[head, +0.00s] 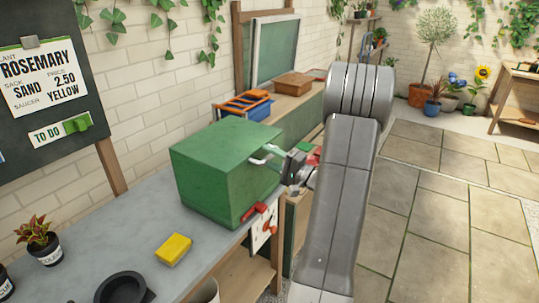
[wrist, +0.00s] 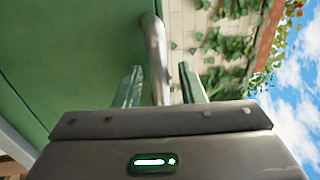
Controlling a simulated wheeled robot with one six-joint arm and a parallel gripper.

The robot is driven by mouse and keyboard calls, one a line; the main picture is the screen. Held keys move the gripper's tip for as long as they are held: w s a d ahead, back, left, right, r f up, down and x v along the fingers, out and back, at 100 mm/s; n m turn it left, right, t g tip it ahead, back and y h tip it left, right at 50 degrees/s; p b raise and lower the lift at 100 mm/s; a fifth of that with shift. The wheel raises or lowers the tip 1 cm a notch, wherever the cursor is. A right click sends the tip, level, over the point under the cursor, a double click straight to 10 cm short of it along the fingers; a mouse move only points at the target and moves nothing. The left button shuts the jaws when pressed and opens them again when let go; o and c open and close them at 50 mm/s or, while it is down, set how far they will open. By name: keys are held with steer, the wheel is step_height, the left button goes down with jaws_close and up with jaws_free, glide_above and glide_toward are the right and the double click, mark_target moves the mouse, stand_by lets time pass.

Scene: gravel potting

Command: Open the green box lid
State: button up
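The green box (head: 215,175) stands on the grey bench and looks closed; I cannot make out the lid's seam. A pale bar handle (head: 262,153) sticks out of its right-hand side near the top. My gripper (head: 288,166) is at that handle, to the right of the box. In the wrist view, the handle (wrist: 157,58) passes between the two fingers of my gripper (wrist: 160,87), with gaps visible on both sides. The fingers are apart, around the bar and not closed on it. The green box face (wrist: 70,60) fills the left of that view.
The grey bench (head: 130,225) holds a yellow sponge-like block (head: 174,249), a black saucer (head: 122,288) and a potted plant (head: 40,240). A red-handled tool (head: 254,211) is at the bench's edge. A blue and orange crate (head: 245,105) stands behind the box. Paved floor (head: 430,215) on the right is clear.

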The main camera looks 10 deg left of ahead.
steer(key=shift+a, duration=0.2)
jaws_close()
steer(key=shift+r, duration=0.1)
